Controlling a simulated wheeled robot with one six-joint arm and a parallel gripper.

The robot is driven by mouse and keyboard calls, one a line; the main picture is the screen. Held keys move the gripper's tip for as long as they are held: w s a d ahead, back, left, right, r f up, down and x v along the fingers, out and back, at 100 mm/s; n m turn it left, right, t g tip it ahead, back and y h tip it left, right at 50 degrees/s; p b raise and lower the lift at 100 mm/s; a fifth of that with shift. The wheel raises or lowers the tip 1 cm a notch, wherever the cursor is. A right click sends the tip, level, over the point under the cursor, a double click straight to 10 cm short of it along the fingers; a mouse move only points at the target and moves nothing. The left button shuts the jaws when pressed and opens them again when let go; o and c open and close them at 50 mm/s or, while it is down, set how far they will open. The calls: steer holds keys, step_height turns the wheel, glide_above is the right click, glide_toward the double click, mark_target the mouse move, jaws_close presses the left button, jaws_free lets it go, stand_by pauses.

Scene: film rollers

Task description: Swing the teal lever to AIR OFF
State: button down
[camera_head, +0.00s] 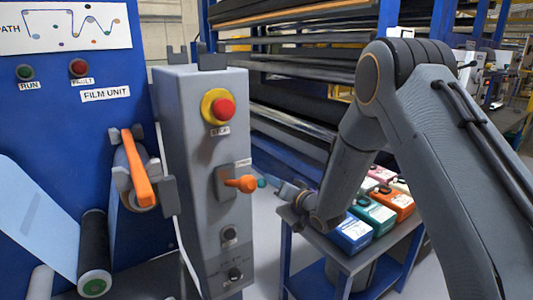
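A small teal piece (262,183) shows between the orange knob and the end of my arm. I cannot tell if it is the tip of the teal lever or part of my gripper. No other teal lever stands out, and no AIR OFF marking is readable. My gripper (274,186) is beside the right side of the grey control post (190,130), level with its orange-knobbed switch (240,183). The fingers are small and partly hidden, so whether they are open or shut does not show, nor whether they touch anything.
A red emergency button (222,109) sits above the switch, with two black knobs below it. A long orange handle (137,168) is on the blue film unit (50,130) at left. A small table (325,246) with several colored packs stands under my arm. Dark rollers (295,140) fill the rack behind.

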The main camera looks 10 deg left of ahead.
steer(key=shift+s+f, duration=0.15)
steer(key=shift+f, duration=0.25)
steer(key=s+d+r, duration=0.4)
steer(key=s+d, duration=0.1)
steer(key=d, duration=0.4)
steer(key=shift+d+r, duration=0.15)
steer(key=shift+d, duration=0.2)
steer(key=shift+s, duration=0.1)
